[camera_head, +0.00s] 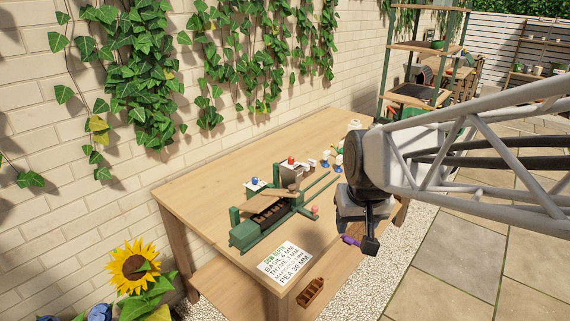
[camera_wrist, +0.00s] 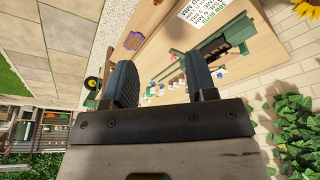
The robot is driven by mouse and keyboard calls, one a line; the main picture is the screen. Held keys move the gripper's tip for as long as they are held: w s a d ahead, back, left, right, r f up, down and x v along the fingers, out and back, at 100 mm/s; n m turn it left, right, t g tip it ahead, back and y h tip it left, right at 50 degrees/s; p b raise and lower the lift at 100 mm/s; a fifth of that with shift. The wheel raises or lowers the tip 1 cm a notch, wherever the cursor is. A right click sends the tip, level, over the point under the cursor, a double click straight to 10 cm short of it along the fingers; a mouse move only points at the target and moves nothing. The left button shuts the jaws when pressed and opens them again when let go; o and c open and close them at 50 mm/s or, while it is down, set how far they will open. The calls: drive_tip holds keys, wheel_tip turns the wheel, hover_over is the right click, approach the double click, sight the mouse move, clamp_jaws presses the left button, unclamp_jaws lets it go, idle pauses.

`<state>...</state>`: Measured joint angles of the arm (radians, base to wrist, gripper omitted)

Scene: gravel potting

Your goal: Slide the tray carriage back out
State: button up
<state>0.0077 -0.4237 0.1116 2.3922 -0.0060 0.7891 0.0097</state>
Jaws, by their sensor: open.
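A green-framed device (camera_head: 243,231) stands on the wooden table, with long rails running back to the right. A dark tray with compartments (camera_head: 268,216) sits inside the frame; whether it is the carriage I cannot tell. A pinkish knob (camera_head: 315,209) sticks out on the device's right side. My gripper (camera_head: 360,244) is to the right of the device, apart from it, partly hidden by my wrist. In the wrist view my gripper (camera_wrist: 160,84) has its fingers wide apart with nothing held between them. The green frame (camera_wrist: 238,32) shows beyond the fingers there.
A printed card (camera_head: 286,263) lies in front of the device. Blue-knobbed (camera_head: 255,182) and red-knobbed (camera_head: 291,161) parts stand behind the tray.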

drive_tip(key=w+f, duration=0.3)
drive_tip(key=w, duration=0.6)
drive_tip(key=w+f, duration=0.3)
drive_tip(key=w, duration=0.6)
drive_tip(key=t, duration=0.1)
approach(315, 207)
drive_tip(key=f, duration=0.2)
drive_tip(key=shift+w+r, duration=0.2)
drive_tip(key=shift+w, duration=0.1)
drive_tip(key=shift+x, duration=3.9)
drive_tip(key=shift+w, duration=0.1)
drive_tip(key=shift+c, duration=0.2)
clamp_jaws()
